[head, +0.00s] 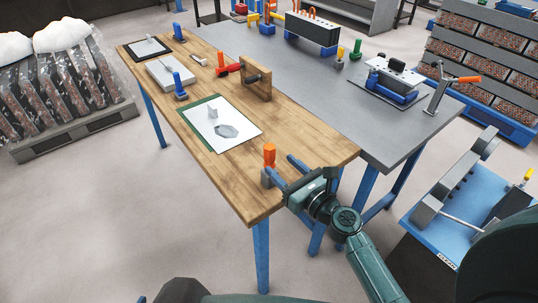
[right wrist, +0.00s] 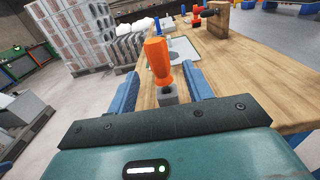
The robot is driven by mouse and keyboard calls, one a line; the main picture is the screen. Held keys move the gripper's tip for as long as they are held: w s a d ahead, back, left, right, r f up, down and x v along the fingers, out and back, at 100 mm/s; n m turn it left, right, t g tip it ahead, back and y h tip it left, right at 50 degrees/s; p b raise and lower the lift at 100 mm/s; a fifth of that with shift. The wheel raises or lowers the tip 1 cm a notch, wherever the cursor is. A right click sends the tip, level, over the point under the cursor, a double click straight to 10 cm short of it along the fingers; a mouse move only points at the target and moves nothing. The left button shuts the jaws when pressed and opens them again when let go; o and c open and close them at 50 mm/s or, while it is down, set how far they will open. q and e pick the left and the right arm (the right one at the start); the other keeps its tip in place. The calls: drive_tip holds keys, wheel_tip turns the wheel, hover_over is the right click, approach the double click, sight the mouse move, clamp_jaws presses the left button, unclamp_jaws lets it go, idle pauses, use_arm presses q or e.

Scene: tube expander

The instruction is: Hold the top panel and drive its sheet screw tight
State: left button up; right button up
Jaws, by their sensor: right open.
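An orange-handled screwdriver (head: 269,153) stands upright in a small grey holder (head: 266,178) at the near corner of the wooden table. My right gripper (head: 281,169) is open beside it, its blue fingers pointing at the driver. In the right wrist view the orange handle (right wrist: 158,58) and grey holder (right wrist: 168,93) show between the two spread fingers (right wrist: 163,84), with a gap on each side. A light metal panel (head: 397,72) lies over a blue fixture (head: 390,90) on the grey table; it looks like the top panel. Its screw is too small to tell. My left gripper is out of view.
The wooden table (head: 225,92) also holds a green-edged mat (head: 238,140), a wooden block stand (head: 258,88) and a red tool (head: 228,70). A clamp with an orange handle (head: 458,80) stands right of the panel. A blue-topped bench (head: 455,215) is at the right.

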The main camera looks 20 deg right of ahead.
sight(273, 159)
drive_tip(key=shift+w+a, duration=0.2)
drive_tip(key=shift+w, duration=0.35)
drive_tip(key=x, duration=0.4)
drive_tip(key=shift+w+a+f, duration=0.15)
drive_tip(key=shift+w+a, duration=0.05)
drive_tip(key=shift+w, duration=0.15)
drive_tip(key=shift+c, duration=0.4)
drive_tip(key=c, duration=1)
